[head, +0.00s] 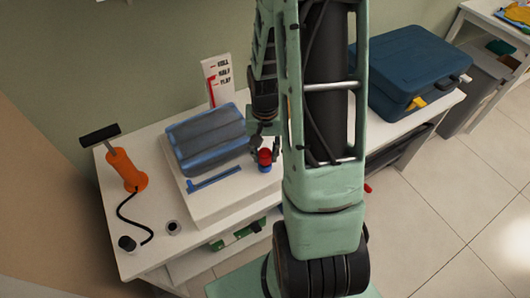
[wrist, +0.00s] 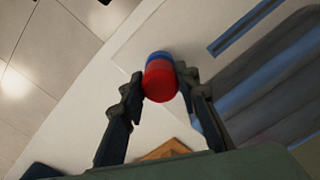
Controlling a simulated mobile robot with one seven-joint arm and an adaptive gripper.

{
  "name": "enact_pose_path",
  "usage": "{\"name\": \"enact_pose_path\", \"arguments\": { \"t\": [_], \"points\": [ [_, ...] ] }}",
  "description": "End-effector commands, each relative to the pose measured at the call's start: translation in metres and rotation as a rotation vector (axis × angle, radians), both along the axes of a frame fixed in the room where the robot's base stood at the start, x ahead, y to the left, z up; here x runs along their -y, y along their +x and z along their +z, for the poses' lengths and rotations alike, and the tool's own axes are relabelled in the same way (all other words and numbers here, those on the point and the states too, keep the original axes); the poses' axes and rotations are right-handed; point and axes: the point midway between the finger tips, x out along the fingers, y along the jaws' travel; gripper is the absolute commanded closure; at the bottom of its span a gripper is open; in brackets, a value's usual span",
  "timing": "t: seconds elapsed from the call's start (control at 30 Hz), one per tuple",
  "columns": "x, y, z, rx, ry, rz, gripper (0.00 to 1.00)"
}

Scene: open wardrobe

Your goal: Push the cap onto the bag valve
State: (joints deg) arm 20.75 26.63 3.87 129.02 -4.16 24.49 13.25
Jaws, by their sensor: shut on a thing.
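My gripper (head: 265,150) is shut on the red cap (head: 265,157), near the front right corner of the white platform. In the wrist view, the two fingers (wrist: 160,79) grip the red cap (wrist: 159,86) from both sides. The blue valve (head: 265,168) shows directly below the cap, and in the wrist view it shows just beyond it (wrist: 159,56). The cap and valve look lined up and touching; I cannot tell how far the cap is seated. The grey bag with blue edges (head: 207,138) lies on the platform to the left.
The white platform (head: 205,208) stands on a white table. An orange pump (head: 127,170) with a black handle and hose (head: 122,208) stands at the left. A blue strip (head: 214,180) lies before the bag. A blue suitcase (head: 400,68) sits right of my arm. A sign (head: 217,78) stands behind.

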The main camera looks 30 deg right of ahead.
Motion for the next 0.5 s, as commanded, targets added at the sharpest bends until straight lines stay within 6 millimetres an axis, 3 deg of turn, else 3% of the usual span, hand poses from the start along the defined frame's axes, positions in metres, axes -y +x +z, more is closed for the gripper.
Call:
{"name": "enact_pose_path", "arguments": {
  "t": [0.5],
  "points": [
    [0.0,0.0,-0.014,0.0,0.0,0.0,1.0]
  ]
}}
